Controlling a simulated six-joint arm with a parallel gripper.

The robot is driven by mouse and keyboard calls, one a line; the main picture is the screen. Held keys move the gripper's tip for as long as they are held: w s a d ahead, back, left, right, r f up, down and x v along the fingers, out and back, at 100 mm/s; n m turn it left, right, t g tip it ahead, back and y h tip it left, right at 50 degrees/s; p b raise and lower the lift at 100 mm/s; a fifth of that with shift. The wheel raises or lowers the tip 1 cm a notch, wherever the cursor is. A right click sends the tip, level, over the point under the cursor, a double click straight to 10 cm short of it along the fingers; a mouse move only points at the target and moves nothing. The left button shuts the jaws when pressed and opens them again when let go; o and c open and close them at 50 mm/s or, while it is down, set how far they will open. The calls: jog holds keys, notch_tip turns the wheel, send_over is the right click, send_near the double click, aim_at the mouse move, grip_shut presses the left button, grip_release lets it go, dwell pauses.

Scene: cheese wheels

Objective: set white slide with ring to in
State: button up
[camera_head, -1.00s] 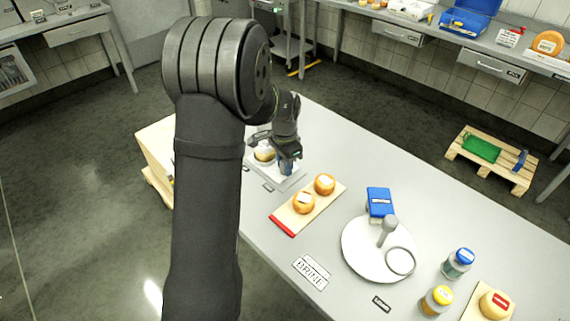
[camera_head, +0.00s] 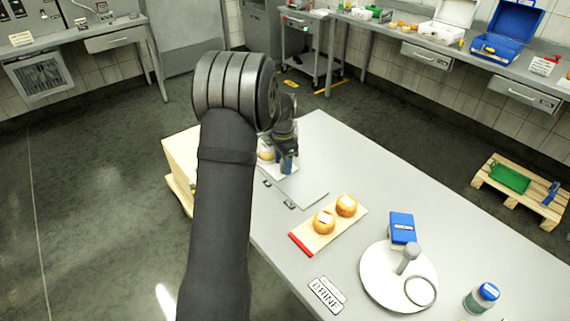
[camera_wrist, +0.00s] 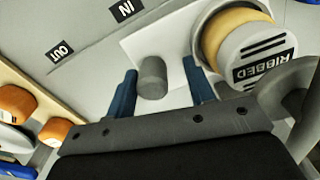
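The white slide (camera_wrist: 175,96) is a flat white plate with an upright grey peg (camera_wrist: 152,77) and a metal ring (camera_wrist: 197,42). The ring surrounds a pale yellow cheese (camera_wrist: 235,24) with a disc labelled RIBBED on top. In the head view the slide (camera_head: 291,168) lies at the far left of the table, partly hidden by my arm. My gripper (camera_wrist: 162,92) has its blue fingers on either side of the peg. A gap shows beside the right finger; the left finger is close to the peg. The IN label (camera_wrist: 122,10) is beside the slide, the OUT label (camera_wrist: 60,50) further off.
A bare grey strip (camera_head: 313,192) extends from the slide along the table. A red-ended board (camera_head: 304,241) holds two orange cheeses. Beyond are a blue box (camera_head: 402,227), a white round plate (camera_head: 374,285) with a post and ring, and a blue-lidded jar (camera_head: 482,297).

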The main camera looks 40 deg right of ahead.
jog(key=shift+s, duration=0.15)
notch_tip(320, 180, up, 17)
jog(key=shift+r, duration=0.2)
dwell(0.4)
dwell(0.4)
notch_tip(320, 180, down, 18)
jog(key=shift+s+r, duration=0.1)
jog(key=shift+r, duration=0.1)
dwell(0.4)
jog(key=shift+o, duration=0.2)
